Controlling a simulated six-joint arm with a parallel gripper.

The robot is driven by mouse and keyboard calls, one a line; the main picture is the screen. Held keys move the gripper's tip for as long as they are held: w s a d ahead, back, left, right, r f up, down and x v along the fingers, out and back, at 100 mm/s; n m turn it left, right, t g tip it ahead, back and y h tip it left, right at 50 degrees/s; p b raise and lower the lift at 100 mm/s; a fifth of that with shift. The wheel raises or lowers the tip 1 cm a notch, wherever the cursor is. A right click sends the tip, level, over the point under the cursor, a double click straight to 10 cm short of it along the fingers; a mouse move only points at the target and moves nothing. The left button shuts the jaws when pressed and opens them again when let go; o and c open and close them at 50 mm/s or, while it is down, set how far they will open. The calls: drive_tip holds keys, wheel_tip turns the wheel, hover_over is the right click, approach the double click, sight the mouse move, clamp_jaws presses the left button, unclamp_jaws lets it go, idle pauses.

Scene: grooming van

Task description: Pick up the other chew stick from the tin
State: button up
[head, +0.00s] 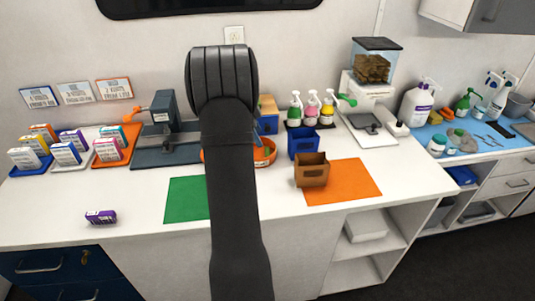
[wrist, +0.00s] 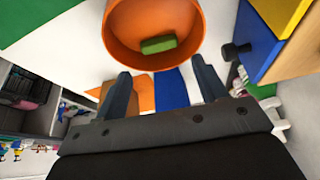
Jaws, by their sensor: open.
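The tin is a round orange open container (wrist: 117,42) at the top of the wrist view. One green chew stick (wrist: 158,45) lies inside it. In the head view the orange tin (head: 265,163) is partly hidden behind my arm, with a bit of green showing inside. My gripper (wrist: 161,67) is open and empty, its two dark fingers spread apart just short of the tin's near rim in the wrist view. In the head view my arm hides the gripper.
A blue bin (head: 303,147) and a brown bin (head: 312,176) stand right of the tin, the brown one on an orange mat (head: 352,187). A green mat (head: 186,200) lies left of my arm. A yellow-and-blue box (head: 268,122) stands behind the tin. The counter's front left is mostly clear.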

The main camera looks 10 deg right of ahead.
sight(267, 151)
drive_tip(key=x, duration=0.7)
drive_tip(key=shift+f, duration=0.25)
drive_tip(key=c, duration=0.7)
